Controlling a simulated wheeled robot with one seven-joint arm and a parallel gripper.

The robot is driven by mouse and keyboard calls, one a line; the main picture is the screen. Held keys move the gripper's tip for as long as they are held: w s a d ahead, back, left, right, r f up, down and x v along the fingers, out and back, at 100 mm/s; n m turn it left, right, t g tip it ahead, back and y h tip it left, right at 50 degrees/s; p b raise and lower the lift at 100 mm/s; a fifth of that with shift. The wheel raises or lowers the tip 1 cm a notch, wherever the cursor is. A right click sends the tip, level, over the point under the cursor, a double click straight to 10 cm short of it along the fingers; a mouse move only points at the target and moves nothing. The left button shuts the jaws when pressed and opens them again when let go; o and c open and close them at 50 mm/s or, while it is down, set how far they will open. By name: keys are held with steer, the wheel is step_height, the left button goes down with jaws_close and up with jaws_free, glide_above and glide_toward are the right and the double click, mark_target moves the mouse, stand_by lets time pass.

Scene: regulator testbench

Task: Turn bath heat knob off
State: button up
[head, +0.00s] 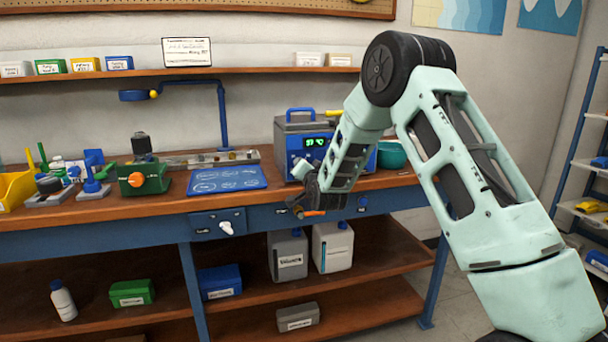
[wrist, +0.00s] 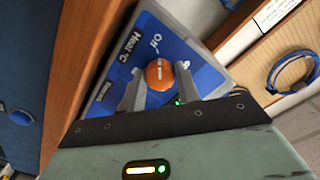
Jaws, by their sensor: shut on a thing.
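The water bath (head: 290,135) is a grey box with a blue handle and a lit green display, standing on the bench. Its lower front is hidden behind my arm in the head view. In the wrist view its blue panel (wrist: 205,75) carries the words "Heat °C" and "Off". The orange heat knob (wrist: 159,82) has a white pointer line that points roughly up the picture towards the "Off" word. My gripper (wrist: 158,70) has one grey finger on each side of the knob and is shut on it. My gripper (head: 304,200) is low in front of the bath in the head view.
A teal bowl (head: 391,154) stands right of the bath. A blue mat (head: 227,179) and a green box with an orange knob (head: 143,178) are to the left. The wooden bench edge (wrist: 63,80) runs close to my gripper. Jugs (head: 287,256) stand on the lower shelf.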

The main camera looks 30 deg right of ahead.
steer(key=shift+f+n, duration=0.15)
steer(key=shift+n, duration=0.45)
steer(key=shift+b, duration=0.3)
steer(key=o, duration=1)
steer(key=b+v, duration=0.1)
steer(key=v, duration=1.6)
steer(key=shift+s+b, duration=0.25)
steer(key=shift+b, duration=0.05)
steer(key=shift+a, duration=0.1)
